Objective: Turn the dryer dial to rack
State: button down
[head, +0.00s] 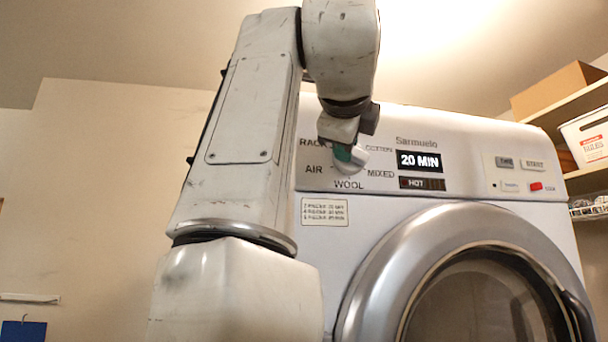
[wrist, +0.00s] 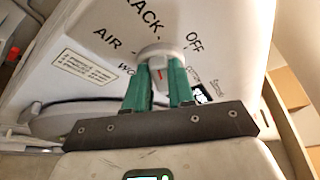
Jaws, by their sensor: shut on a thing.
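The dryer dial (wrist: 162,52) is a pale round knob with a red mark, on the dryer's (head: 470,140) control panel. My gripper (head: 344,153) reaches down to the dial in the head view and covers part of it. In the wrist view my gripper (wrist: 162,76) has its two green fingers shut on the dial, one on each side of the red mark. The RACK label (head: 312,143) is at the dial's upper left, its end partly hidden by my gripper. It also shows in the wrist view (wrist: 146,20). I cannot tell which label the dial points to.
AIR (head: 314,169), WOOL (head: 349,184), MIXED (head: 380,174) and COTTON labels surround the dial. OFF (wrist: 194,42) shows only in the wrist view. The display (head: 419,161) reads 20 MIN. The round door (head: 378,265) is below. Shelves with a cardboard box (head: 558,90) stand at right.

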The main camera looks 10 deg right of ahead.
jog(key=shift+w+m, duration=0.1)
jog(key=shift+m, duration=0.3)
jog(key=shift+g, duration=0.3)
jog(key=c, duration=1)
grip_release()
jog(key=shift+d+r, duration=0.1)
jog(key=shift+o, duration=0.2)
